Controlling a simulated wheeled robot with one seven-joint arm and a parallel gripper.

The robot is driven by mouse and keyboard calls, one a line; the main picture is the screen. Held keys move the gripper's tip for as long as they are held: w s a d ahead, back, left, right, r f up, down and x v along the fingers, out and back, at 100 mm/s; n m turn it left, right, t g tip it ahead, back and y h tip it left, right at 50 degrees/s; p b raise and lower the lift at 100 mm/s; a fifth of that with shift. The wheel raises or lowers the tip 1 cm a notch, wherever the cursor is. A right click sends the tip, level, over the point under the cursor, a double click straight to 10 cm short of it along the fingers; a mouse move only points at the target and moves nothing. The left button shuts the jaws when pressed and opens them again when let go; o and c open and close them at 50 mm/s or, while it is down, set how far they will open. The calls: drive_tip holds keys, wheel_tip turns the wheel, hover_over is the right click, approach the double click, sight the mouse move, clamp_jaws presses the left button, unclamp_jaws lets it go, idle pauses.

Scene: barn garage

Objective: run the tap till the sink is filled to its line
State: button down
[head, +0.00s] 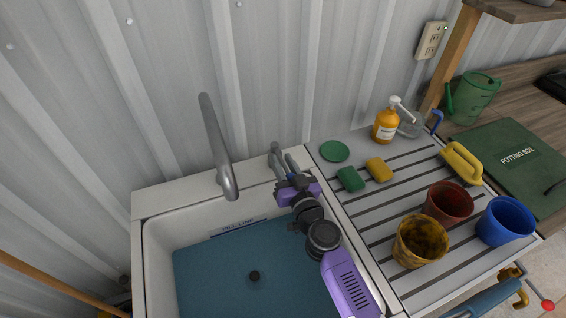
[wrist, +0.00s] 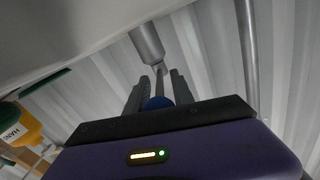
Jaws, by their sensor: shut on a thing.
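The white sink (head: 139,256) holds blue-tinted water (head: 215,270), with a dark round plug (head: 254,276) showing through it. The "FILL LINE" mark (head: 240,226) is on the sink's back wall, and the water surface lies close below it. The grey tap spout (head: 216,145) arches over the sink; I see no stream from its end. My gripper (head: 284,166) is at the tap handle (head: 274,150) behind the sink's right back corner. In the wrist view my fingers (wrist: 158,85) are shut around the slim handle lever (wrist: 160,72), with a blue knob between them.
Right of the sink, a slatted drainboard (head: 375,215) bears a green sponge (head: 350,179), a yellow sponge (head: 379,169), a soap bottle (head: 386,124), several cups and a yellow-handled brush (head: 461,163). A corrugated wall (head: 170,90) stands close behind the tap.

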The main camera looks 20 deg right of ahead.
drive_tip(key=shift+d, duration=0.15)
drive_tip(key=shift+w+d+n+y+b, duration=0.1)
drive_tip(key=shift+d+n+y+b, duration=0.35)
drive_tip(key=shift+y, duration=0.35)
drive_tip(key=shift+d+f+n+y+b, duration=0.15)
drive_tip(key=shift+n+y+b, duration=0.4)
drive_tip(key=shift+y+b, duration=0.3)
drive_tip(key=shift+d+n+g+y+b, duration=0.15)
drive_tip(key=shift+n+g+y+b, duration=0.2)
drive_tip(key=shift+y+b, duration=0.2)
drive_tip(key=shift+r, duration=0.2)
drive_tip(key=c, duration=1.1)
unclamp_jaws()
drive_tip(key=shift+c, duration=0.2)
drive_tip(key=shift+f, duration=0.1)
